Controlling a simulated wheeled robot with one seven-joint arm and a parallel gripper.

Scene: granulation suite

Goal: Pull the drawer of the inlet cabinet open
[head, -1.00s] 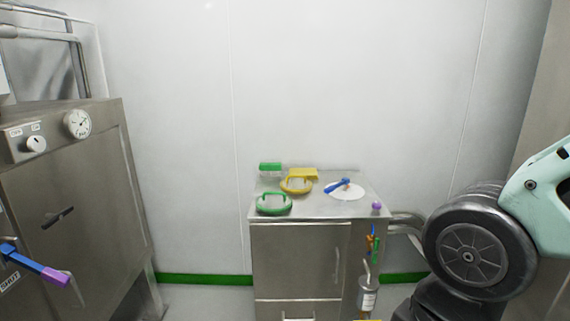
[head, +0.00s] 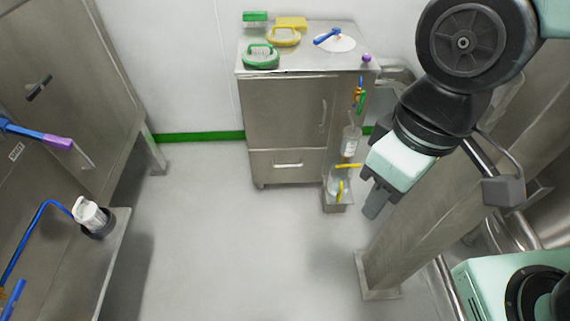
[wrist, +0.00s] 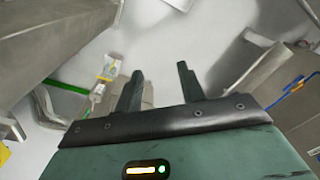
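The inlet cabinet (head: 285,115) is a small steel cabinet against the back wall in the head view. Its drawer (head: 275,172) is at the bottom, below a door, and sits flush and closed. My gripper (head: 372,212) hangs to the right of the cabinet and nearer to me, apart from the handle. In the wrist view my gripper (wrist: 158,88) has its two fingers spread with nothing between them. The drawer handle cannot be made out in the wrist view.
Green and yellow handled items, a blue tool on a white disc and a purple ball (head: 366,58) are on the cabinet top. Bottles hang at its right side. A steel post (head: 420,205) stands right. A steel machine (head: 60,90) stands left. Floor before the drawer is clear.

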